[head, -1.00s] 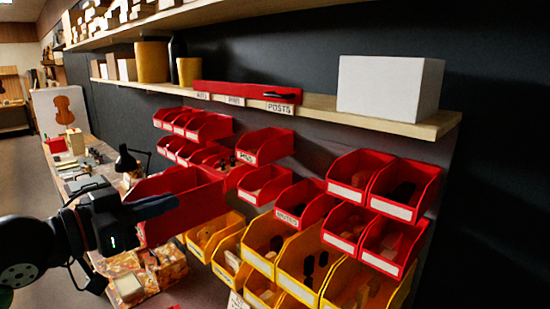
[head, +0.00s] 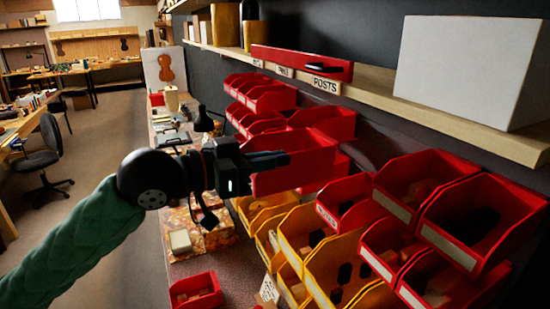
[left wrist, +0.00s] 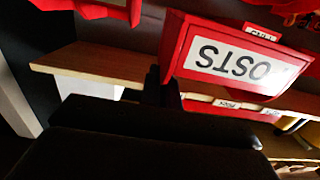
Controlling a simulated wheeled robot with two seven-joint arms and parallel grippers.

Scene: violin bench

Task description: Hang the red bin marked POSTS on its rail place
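The red POSTS bin (head: 293,172) hangs in the air in front of the bin rack, held by my left gripper (head: 270,160). In the left wrist view its white label (left wrist: 238,62) reads POSTS upside down. The left gripper's dark fingers (left wrist: 165,88) close on the bin's edge; the exact contact is partly hidden. A POSTS label (head: 326,85) is on the shelf's front edge, at the end of a red strip (head: 300,62). The rail place behind the held bin is hidden. My right gripper is not in view.
Small red bins (head: 262,96) sit behind the held bin. Larger red bins (head: 425,180) are at the right and yellow bins (head: 335,265) below. A white box (head: 465,70) stands on the shelf (head: 440,103).

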